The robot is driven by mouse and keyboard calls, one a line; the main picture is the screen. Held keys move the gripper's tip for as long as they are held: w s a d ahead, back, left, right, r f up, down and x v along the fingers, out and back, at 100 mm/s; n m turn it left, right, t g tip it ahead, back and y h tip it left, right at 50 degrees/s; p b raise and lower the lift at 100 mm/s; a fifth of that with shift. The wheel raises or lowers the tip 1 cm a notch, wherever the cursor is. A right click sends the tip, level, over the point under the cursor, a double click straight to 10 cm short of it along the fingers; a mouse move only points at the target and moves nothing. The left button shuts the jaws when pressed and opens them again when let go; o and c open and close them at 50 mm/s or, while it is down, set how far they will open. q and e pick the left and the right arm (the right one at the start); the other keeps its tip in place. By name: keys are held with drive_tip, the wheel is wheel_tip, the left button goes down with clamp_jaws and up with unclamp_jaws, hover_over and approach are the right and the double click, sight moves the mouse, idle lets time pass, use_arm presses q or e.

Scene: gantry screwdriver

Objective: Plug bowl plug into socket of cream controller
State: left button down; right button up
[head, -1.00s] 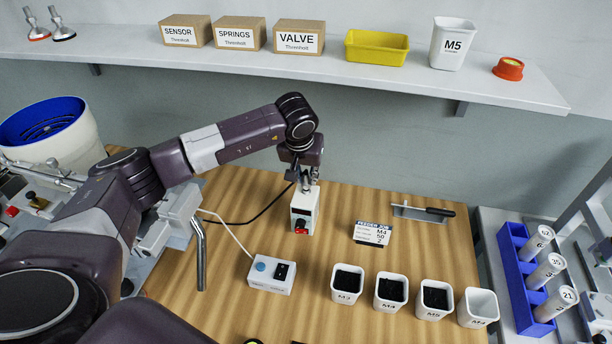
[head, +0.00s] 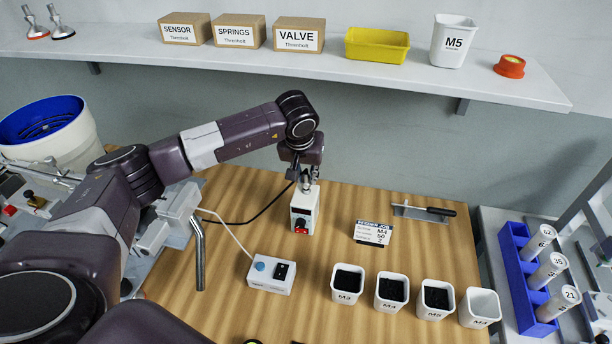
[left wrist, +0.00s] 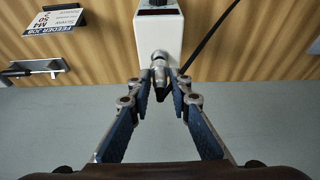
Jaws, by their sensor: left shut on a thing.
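The cream controller (head: 304,212) stands upright on the wooden table, with a red switch low on its front. In the left wrist view the controller (left wrist: 158,35) is at the top centre. My left gripper (head: 307,183) is at the controller's back end, its fingers pointing at it. It is shut on the bowl plug (left wrist: 159,66), a silver round connector with a dark tail between the fingertips. The plug's front meets the controller's end face. The socket is hidden, so I cannot tell how deep the plug sits. My right gripper is out of view.
A black cable (head: 255,215) runs left from near the controller. A box with a blue button (head: 271,273) is in front. Several cups stand at the front right, one being the M3 cup (head: 347,284).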

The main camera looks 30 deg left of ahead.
sight(306, 179)
use_arm(q)
drive_tip(key=shift+b, duration=0.35)
idle(1.1)
drive_tip(key=shift+f+b, duration=0.7)
drive_tip(key=shift+f, duration=0.1)
idle(0.6)
drive_tip(key=c, duration=1.7)
unclamp_jaws()
drive_tip(key=shift+r, duration=0.1)
drive_tip(key=shift+p+v, duration=1.7)
drive_tip(key=shift+v, duration=1)
drive_tip(key=shift+s, duration=0.1)
